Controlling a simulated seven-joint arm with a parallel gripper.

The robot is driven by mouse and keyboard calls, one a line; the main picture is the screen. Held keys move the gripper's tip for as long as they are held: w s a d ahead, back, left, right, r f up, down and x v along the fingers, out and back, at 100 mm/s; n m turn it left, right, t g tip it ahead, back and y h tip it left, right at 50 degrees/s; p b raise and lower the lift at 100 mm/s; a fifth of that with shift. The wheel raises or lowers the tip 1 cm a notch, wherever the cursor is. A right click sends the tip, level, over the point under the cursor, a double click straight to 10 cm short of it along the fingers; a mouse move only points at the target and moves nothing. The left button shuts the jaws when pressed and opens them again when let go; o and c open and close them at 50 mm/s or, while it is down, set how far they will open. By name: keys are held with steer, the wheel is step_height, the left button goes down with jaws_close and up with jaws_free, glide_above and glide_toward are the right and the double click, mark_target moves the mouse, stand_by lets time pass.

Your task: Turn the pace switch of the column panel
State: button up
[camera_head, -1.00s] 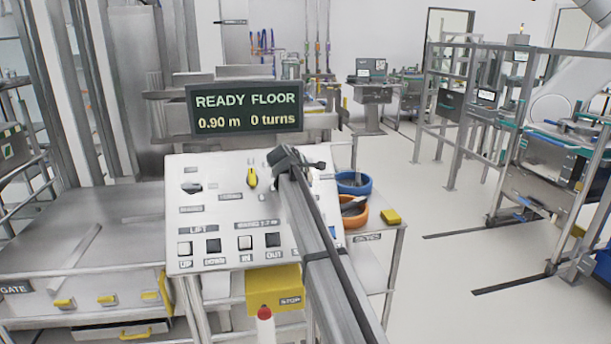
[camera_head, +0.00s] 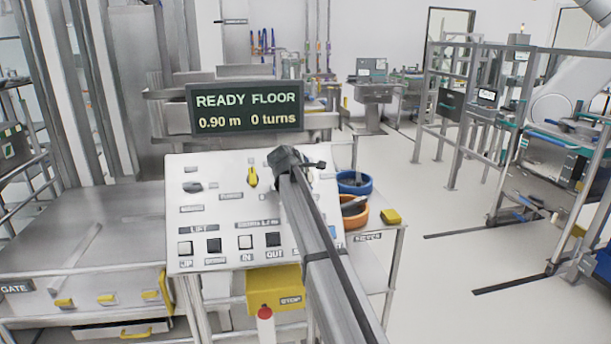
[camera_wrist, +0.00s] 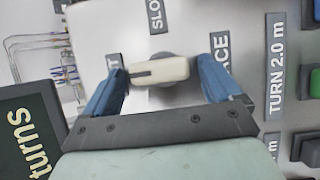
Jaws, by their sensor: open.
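The column panel (camera_head: 215,225) is a pale sloped board with knobs and push buttons. In the wrist view the pace switch (camera_wrist: 160,71) is a cream knob with a dark line, beside the labels "SLO…" and "…ACE". My gripper (camera_wrist: 158,85) has its two blue fingers apart, one on each side of the knob. I cannot tell whether either finger touches it. In the head view my gripper (camera_head: 290,158) is over the panel's upper right, and my arm hides the pace switch there. The display (camera_head: 245,109) reads "READY FLOOR 0.90 m 0 turns".
A black knob (camera_head: 192,187) and a yellow knob (camera_head: 252,177) stand left of my gripper. Several push buttons line the panel's lower part. A yellow stop box (camera_head: 275,288) hangs below. Blue (camera_head: 354,184) and orange (camera_head: 353,213) bowls stand on the right. Open floor lies farther right.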

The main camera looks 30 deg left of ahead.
steer(key=v, duration=1.3)
steer(key=shift+s+r, duration=0.25)
steer(key=shift+s, duration=0.05)
